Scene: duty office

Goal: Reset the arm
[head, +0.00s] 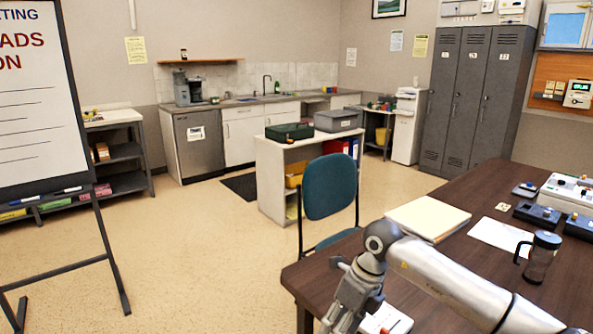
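My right arm (465,285) comes in from the lower right and reaches over the near left corner of the dark wooden table (450,315). It bends at a grey joint, and my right gripper (345,315) hangs below it, pointing down at the table's left edge. The fingertips are at or past the bottom of the picture, so whether it is open or shut does not show. A small white object (388,320) lies on the table just right of the gripper. My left arm and gripper are not in view.
The table holds a paper stack (428,217), a dark press jug (540,257) and several devices. A teal chair (330,188) stands beyond its left corner. A low shelf unit (270,180) stands behind the chair, a whiteboard easel (45,110) at left. Floor between is clear.

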